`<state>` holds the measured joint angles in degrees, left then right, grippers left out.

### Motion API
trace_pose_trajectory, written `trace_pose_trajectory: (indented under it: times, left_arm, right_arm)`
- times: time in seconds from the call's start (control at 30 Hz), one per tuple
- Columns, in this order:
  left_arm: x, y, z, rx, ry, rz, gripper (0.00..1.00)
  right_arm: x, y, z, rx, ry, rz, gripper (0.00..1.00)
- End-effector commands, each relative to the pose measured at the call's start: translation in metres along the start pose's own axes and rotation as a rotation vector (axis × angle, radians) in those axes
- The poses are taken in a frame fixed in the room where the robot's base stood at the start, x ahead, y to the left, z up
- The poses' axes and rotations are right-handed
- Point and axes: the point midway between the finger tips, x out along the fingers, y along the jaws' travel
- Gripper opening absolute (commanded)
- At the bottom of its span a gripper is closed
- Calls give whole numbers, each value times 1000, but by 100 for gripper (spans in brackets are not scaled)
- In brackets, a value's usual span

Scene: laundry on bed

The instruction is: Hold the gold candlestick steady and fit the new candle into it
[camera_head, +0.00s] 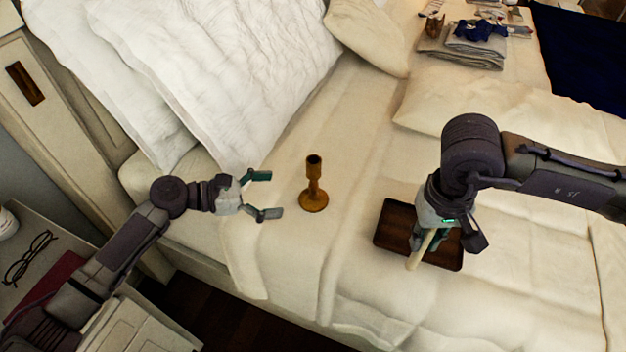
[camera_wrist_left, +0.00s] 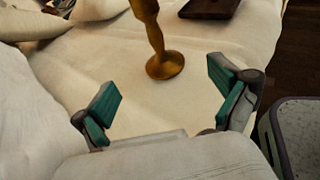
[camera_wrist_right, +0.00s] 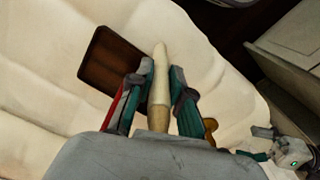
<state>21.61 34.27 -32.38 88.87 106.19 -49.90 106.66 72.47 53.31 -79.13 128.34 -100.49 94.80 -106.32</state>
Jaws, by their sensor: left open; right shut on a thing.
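The gold candlestick (camera_head: 313,187) stands upright on the bed, its top socket empty. It also shows in the left wrist view (camera_wrist_left: 152,40), ahead of the fingers with its top cut off. My left gripper (camera_head: 265,195) is open and empty, just left of the candlestick, its fingers pointing at it without touching. My right gripper (camera_head: 443,238) is shut on the cream candle (camera_head: 420,250), over the dark wooden tray (camera_head: 394,224). In the right wrist view the candle (camera_wrist_right: 160,78) lies between the fingers. A bit of the candlestick's gold base (camera_wrist_right: 210,127) shows beside the right finger.
The bed cover between the candlestick and the tray is clear. White pillows (camera_head: 215,70) lie behind my left gripper. Folded laundry (camera_head: 462,48) lies at the back. A nightstand with glasses (camera_head: 30,258) is at the far left. The bed's front edge is near.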

Motion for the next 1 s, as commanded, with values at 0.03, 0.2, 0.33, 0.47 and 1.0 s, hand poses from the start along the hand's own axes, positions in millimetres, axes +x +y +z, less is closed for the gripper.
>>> trace_pose_trajectory:
  times: [0.03,0.2,0.33,0.47,1.0]
  left_arm:
    - [8,0,-1,2,-3,0,98]
    - [34,0,-2,4,-3,-1,98]
    - [52,0,-1,5,-2,-1,98]
    - [68,0,2,2,-2,0,98]
    - [88,0,0,5,0,0,98]
  right_arm:
    - [5,0,0,0,0,0,0]
    - [16,0,0,0,0,0,0]
    - [22,0,0,0,0,0,0]
    - [14,0,0,0,0,0,0]
    - [12,0,0,0,0,0,0]
